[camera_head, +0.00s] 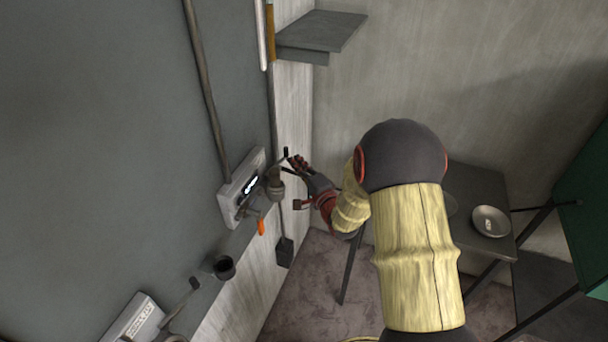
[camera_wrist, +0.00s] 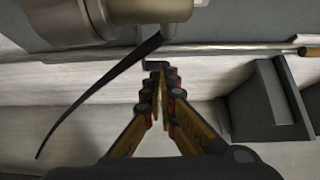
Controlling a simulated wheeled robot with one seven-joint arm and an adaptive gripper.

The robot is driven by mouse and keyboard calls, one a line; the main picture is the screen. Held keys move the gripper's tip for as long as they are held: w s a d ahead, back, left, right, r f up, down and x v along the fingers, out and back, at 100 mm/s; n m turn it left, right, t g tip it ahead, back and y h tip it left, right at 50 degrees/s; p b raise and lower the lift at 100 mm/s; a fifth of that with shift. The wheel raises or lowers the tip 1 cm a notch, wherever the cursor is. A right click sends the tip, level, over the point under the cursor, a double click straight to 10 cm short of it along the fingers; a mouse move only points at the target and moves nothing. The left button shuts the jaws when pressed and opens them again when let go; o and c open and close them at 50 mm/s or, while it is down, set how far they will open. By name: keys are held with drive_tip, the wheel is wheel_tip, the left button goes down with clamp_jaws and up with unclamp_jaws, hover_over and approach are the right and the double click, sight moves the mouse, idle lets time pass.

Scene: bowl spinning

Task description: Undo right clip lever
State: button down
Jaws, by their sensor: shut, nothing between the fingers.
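In the wrist view, a thin dark curved lever (camera_wrist: 100,88) runs from beside a metal cylindrical fitting (camera_wrist: 155,10) down to the left. I take it to be the clip lever. My gripper (camera_wrist: 160,70) is shut and empty, with its fingertips below and right of the lever's upper end, close to a small dark block (camera_wrist: 157,65). Contact cannot be told. In the head view, my gripper (camera_head: 294,163) is by the wall, just right of the fitting (camera_head: 275,187) on a grey wall unit with a lit display (camera_head: 226,200). Small dark parts overlap near the fingertips.
An orange-tipped part (camera_head: 261,227) hangs below the wall unit. A dark cup-like fitting (camera_head: 223,267) and a second unit (camera_head: 135,320) are lower left. A shelf (camera_head: 325,32) juts out above. A bowl (camera_head: 491,221) rests on a dark table at right.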

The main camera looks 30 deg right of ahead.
sight(287, 151)
drive_tip(key=shift+w, duration=1.7)
drive_tip(key=shift+d, duration=0.1)
drive_tip(key=shift+w+b, duration=0.5)
drive_tip(key=shift+w, duration=0.15)
drive_tip(key=shift+r, duration=0.2)
